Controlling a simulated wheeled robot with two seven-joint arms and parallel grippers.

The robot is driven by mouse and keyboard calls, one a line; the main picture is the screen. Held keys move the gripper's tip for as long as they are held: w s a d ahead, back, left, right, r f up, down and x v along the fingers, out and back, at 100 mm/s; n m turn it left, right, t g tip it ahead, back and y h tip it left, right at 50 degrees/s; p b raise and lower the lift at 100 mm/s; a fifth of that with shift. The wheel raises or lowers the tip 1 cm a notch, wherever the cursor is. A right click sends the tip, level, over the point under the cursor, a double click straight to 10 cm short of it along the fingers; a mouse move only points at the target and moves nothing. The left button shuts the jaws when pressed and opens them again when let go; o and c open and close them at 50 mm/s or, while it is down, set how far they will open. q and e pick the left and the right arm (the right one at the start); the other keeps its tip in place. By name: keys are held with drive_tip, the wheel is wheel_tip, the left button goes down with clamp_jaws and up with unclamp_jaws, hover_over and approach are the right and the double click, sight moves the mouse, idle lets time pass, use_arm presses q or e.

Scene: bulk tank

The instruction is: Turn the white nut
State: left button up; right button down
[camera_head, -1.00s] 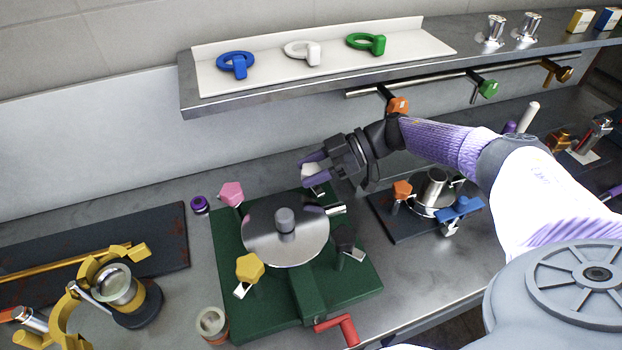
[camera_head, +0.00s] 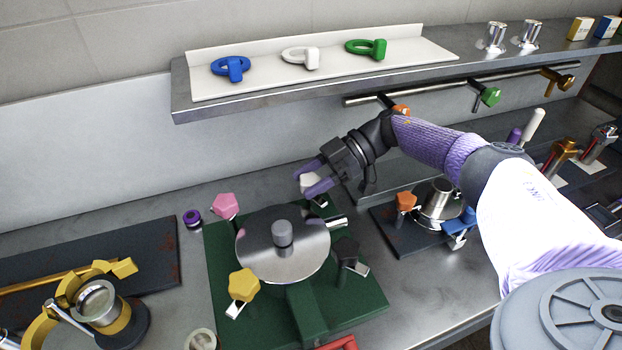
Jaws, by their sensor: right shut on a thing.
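The white nut (camera_head: 308,183) is at the back right of the round steel lid (camera_head: 262,258) on the green base (camera_head: 222,282). It is partly hidden by my right gripper (camera_head: 309,184), whose purple fingertips are shut on it from either side. Other nuts around the lid are a pink one (camera_head: 225,206) at back left, a yellow one (camera_head: 243,284) at front left and a black one (camera_head: 346,250) at right. My left gripper is not in view.
A shelf (camera_head: 205,108) above holds blue, white and green ring-shaped pieces on a white tray (camera_head: 432,50). A smaller fixture with an orange nut (camera_head: 405,201) and a blue nut (camera_head: 460,221) stands at right. A yellow-and-steel device (camera_head: 100,303) is at lower left.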

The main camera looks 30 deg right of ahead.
idle(0.5)
drive_tip(key=shift+c, duration=0.7)
unclamp_jaws()
